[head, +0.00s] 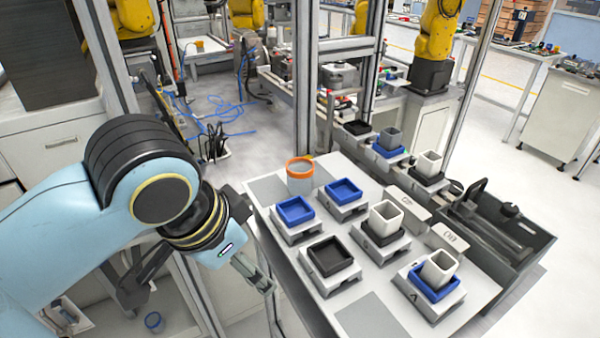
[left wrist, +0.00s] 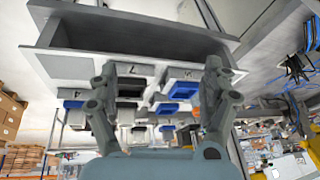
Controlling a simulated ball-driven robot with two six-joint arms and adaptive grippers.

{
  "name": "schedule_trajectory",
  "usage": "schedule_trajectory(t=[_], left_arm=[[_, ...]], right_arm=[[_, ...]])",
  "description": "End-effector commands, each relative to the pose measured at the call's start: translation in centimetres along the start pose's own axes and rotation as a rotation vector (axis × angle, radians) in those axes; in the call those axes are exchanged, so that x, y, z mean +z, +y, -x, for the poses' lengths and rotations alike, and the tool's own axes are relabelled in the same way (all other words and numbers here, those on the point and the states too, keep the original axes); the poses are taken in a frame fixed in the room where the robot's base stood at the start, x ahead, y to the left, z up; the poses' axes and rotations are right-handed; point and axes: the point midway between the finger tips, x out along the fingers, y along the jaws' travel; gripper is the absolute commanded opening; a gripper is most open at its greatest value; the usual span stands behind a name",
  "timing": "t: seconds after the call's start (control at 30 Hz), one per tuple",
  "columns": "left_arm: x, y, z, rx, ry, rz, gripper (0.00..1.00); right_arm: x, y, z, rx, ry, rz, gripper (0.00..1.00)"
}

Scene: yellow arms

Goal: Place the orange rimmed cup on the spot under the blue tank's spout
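In the left wrist view a small orange patch beside the right-hand finger may be this cup, but I cannot tell. My right gripper is out of view. I cannot make out a blue tank with a spout.
The white table (head: 369,318) holds several stands with blue trays (head: 295,210) and black trays (head: 330,256), some carrying white cups (head: 386,217). A dark bin (head: 510,225) adjoins the right side. A metal post (head: 304,80) rises behind the table.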

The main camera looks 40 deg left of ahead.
Motion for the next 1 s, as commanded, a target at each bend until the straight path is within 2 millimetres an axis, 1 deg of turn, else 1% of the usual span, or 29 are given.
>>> schedule_trajectory(t=[0.03, 0.2, 0.27, 0.4, 0.53, 0.6, 0.7, 0.87, 1.0], left_arm=[[-0.3, -1.1, -1.2, -0.038, 0.023, 0.022, 0.82], [-2.7, -4.6, -3.4, -0.138, 0.167, 0.111, 0.82], [-3.6, -5.9, -4.0, -0.167, 0.227, 0.137, 0.82], [-6.4, -9.0, -5.3, -0.209, 0.403, 0.183, 0.82], [-9.3, -11.7, -6.2, -0.182, 0.602, 0.192, 0.82], [-10.6, -12.6, -6.5, -0.130, 0.695, 0.179, 0.82], [-11.7, -13.0, -6.8, -0.044, 0.773, 0.157, 0.82], [-12.3, -13.0, -7.1, 0.043, 0.814, 0.138, 0.82], [-13.2, -13.0, -8.0, 0.056, 0.820, 0.141, 0.82]], right_arm=[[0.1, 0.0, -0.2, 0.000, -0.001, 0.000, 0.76], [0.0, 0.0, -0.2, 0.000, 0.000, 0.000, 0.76], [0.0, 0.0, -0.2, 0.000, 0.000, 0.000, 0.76], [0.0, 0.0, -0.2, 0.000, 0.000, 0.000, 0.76], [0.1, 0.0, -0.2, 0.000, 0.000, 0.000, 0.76], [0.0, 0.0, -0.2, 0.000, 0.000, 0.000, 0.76], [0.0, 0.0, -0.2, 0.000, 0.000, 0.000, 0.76], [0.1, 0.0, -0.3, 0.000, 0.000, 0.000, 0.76], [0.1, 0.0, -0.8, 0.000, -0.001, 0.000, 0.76]])
